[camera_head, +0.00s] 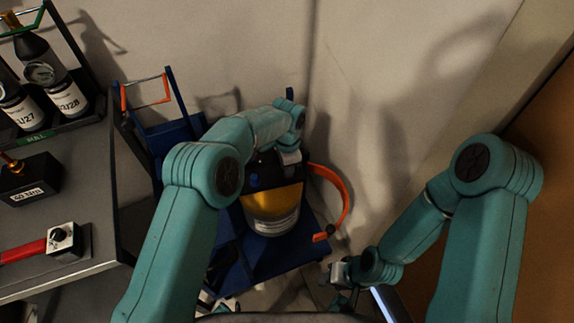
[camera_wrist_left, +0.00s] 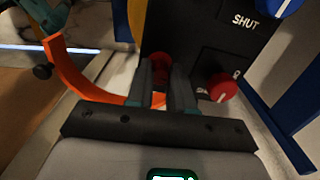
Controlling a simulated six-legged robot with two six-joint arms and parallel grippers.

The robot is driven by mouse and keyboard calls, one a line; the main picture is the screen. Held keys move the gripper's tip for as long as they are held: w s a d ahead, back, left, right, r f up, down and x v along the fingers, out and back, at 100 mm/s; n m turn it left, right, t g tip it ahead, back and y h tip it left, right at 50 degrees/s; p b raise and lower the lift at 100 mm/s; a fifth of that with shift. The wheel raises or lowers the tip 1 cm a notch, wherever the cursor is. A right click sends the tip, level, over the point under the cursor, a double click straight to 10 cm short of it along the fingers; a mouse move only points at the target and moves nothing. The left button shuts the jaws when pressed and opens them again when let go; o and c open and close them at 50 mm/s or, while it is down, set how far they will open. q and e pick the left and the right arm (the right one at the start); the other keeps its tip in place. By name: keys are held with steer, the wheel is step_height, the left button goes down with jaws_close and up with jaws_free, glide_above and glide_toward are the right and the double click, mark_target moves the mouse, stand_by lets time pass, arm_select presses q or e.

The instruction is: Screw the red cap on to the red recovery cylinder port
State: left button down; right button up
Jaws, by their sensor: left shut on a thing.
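The recovery cylinder (camera_head: 272,208), yellow above and grey below with a white label, stands in a blue frame. My left gripper (camera_head: 287,160) reaches down at its top, in front of a dark panel. In the left wrist view, my left gripper's fingers (camera_wrist_left: 162,88) are shut on a red round part, the red cap (camera_wrist_left: 160,66), against the dark panel (camera_wrist_left: 205,35). The port behind it is hidden, so I cannot tell whether the cap is seated. My right gripper (camera_head: 341,290) hangs low, apart from the cylinder; its fingers are too small and dark to read.
A red knob (camera_wrist_left: 222,87) sits close right of my left fingers, below the SHUT label. A grey bench (camera_head: 95,230) at left holds dark bottles (camera_head: 60,85) and a black box (camera_head: 30,180). A wall stands behind.

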arm_select(q)
steer(key=shift+d, duration=0.15)
steer(key=m, duration=0.4)
steer(key=shift+m, duration=0.6)
steer(key=shift+f+m, duration=0.1)
steer(key=shift+m, duration=1.2)
steer(key=c, duration=0.6)
jaws_free()
step_height(320, 180, up, 16)
steer(key=p, duration=0.3)
steer(key=shift+r+p, duration=0.25)
steer(key=shift+p, duration=0.1)
